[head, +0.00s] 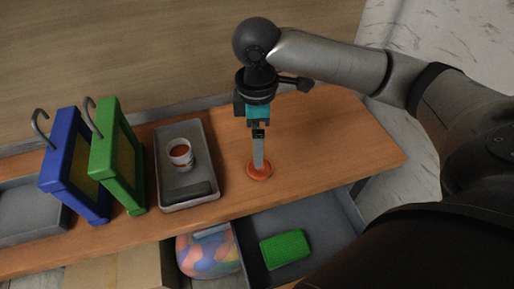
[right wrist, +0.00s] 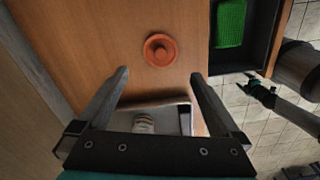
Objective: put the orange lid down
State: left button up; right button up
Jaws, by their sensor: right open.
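The orange lid (head: 262,173) is a small round disc lying on the wooden table, to the right of the grey tray. It also shows in the right wrist view (right wrist: 159,49), with a raised round centre. My right gripper (head: 259,166) points down over the lid in the head view. In the right wrist view its two fingers (right wrist: 160,73) are spread wide with nothing between them, and the lid lies apart from them, just past the fingertips.
A grey tray (head: 163,182) holds a white jar with orange contents (head: 180,150) and a dark flat item. Green (head: 106,155) and blue (head: 64,172) hooked frames stand to its left. The table's right end (head: 350,140) is clear.

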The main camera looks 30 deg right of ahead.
notch_tip(320, 180, up, 4)
jog(key=shift+r+p, duration=0.1)
jog(key=shift+p, duration=0.35)
